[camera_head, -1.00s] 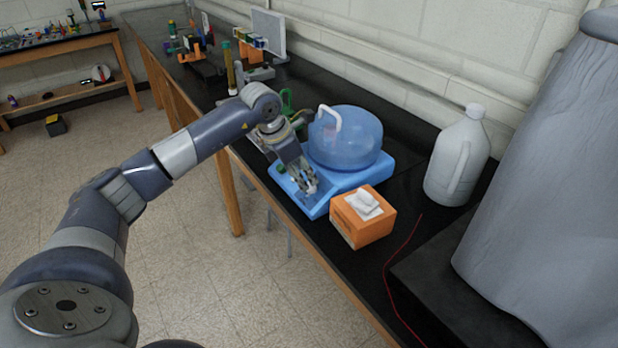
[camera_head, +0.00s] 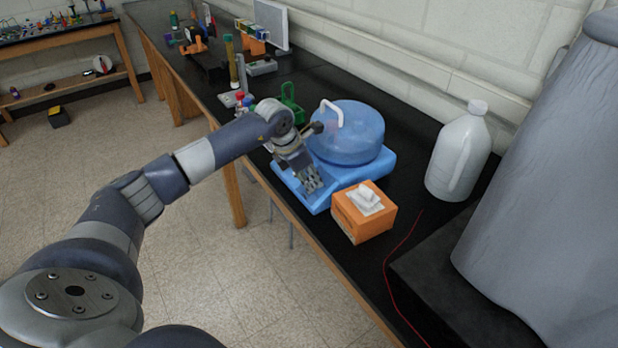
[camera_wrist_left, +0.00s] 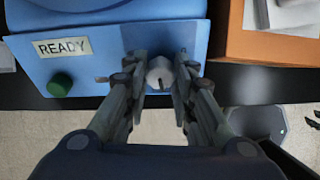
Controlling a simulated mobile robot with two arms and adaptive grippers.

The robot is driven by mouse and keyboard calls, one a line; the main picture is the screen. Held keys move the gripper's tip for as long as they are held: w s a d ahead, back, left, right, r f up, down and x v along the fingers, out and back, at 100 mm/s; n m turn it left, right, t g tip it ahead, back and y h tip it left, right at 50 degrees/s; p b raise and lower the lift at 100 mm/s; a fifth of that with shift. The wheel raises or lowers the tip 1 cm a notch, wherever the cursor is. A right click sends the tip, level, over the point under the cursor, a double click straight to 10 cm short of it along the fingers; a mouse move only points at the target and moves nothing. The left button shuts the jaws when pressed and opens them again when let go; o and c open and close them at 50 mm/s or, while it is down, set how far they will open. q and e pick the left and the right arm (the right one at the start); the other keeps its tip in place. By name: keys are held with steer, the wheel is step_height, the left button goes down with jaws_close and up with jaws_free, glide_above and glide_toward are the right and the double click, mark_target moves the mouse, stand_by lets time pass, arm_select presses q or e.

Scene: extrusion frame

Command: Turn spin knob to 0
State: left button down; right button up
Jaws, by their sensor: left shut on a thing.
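A blue centrifuge-like machine (camera_head: 377,163) with a clear blue domed lid (camera_head: 347,135) stands on the black bench. In the left wrist view its front panel (camera_wrist_left: 108,58) carries a READY label (camera_wrist_left: 62,47), a green knob (camera_wrist_left: 60,84) at the left and a white-grey knob (camera_wrist_left: 160,72) at the right. My left gripper (camera_head: 312,186) is at the machine's front. In the left wrist view its two fingers (camera_wrist_left: 160,78) are on either side of the white-grey knob, shut on it. The knob's markings are not readable. My right gripper is not in view.
An orange tissue box (camera_head: 363,212) stands close to the right of the machine. A white jug (camera_head: 458,155) stands farther right, and a red wire (camera_head: 393,262) lies on the bench (camera_head: 425,235). A green rack (camera_head: 291,103) is behind my left wrist.

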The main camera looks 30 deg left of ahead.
arm_select(q)
steer(key=shift+n, duration=0.4)
steer(key=shift+a+n+b, duration=0.1)
steer(key=shift+n+b, duration=0.45)
steer(key=shift+n, duration=0.05)
steer(key=n+h+b, duration=0.1)
steer(key=n, duration=0.4)
steer(key=shift+a+n+h, duration=0.1)
steer(key=shift+n+h, duration=0.2)
steer(key=shift+n, duration=0.1)
steer(key=n, duration=0.3)
steer(key=shift+h, duration=0.3)
steer(key=n, duration=0.3)
steer(key=shift+a+r, duration=0.1)
steer(key=n+p, duration=0.1)
steer(key=n, duration=0.1)
steer(key=shift+n+h, duration=0.3)
steer(key=shift+n, duration=0.1)
steer(key=shift+n+t+p, duration=0.7)
steer(key=shift+n+p, duration=0.9)
steer(key=shift+n, duration=0.9)
